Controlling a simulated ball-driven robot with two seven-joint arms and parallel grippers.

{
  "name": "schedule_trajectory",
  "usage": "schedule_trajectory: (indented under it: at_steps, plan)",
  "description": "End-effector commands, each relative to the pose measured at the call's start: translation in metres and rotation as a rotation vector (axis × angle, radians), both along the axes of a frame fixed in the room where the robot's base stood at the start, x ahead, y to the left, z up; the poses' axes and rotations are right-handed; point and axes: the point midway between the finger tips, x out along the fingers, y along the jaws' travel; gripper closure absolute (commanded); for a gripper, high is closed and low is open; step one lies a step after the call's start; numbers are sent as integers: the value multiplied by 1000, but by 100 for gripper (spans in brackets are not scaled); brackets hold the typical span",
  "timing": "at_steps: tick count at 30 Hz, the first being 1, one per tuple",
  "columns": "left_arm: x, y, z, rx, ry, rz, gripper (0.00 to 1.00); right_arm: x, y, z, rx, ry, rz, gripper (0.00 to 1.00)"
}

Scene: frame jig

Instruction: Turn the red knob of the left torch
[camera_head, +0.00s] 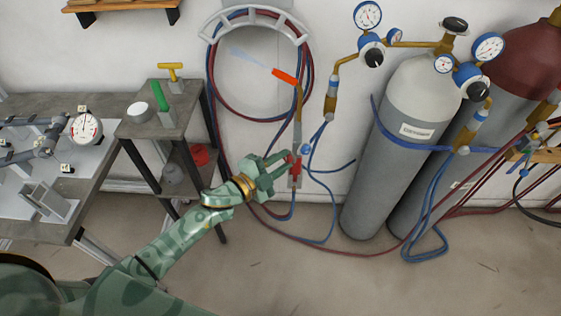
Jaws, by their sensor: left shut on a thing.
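The left torch (298,108) hangs upright against the white wall, with a glowing orange tip (284,77) and a faint pale-blue flame pointing up and left. Its blue knob (306,149) shows at the right of its lower body. The red knob (295,168) is low on the torch and partly covered by my fingers. My left gripper (288,163) reaches in from the lower left and is shut on the red knob. My right gripper is not in view.
Red and blue hoses (213,88) loop from a wall hanger beside the torch. Grey gas cylinders (398,140) with gauges stand at the right. A metal workbench (92,178) and a small stand (136,128) are at the left. The front floor (330,280) is mostly clear.

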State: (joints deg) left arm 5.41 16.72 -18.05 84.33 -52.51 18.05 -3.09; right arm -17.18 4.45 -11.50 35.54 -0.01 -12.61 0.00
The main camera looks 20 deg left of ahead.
Motion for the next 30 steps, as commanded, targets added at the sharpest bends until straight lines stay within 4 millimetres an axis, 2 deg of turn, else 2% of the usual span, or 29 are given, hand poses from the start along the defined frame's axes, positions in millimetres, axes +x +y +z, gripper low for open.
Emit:
schedule_trajectory:
  at_steps: [16, 17, 18, 19, 30]
  plan:
    - [0, 0, 0, 24, -11, 0, 99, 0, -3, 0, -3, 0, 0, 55]
    - [0, 0, 0, 24, -11, 0, 71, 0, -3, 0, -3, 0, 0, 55]
    - [0, 0, 0, 23, -12, -1, 60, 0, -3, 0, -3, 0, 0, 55]
    - [0, 0, 0, 23, -12, -1, 54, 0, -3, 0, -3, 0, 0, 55]
    - [0, 0, 0, 22, -11, -1, 54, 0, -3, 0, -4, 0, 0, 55]
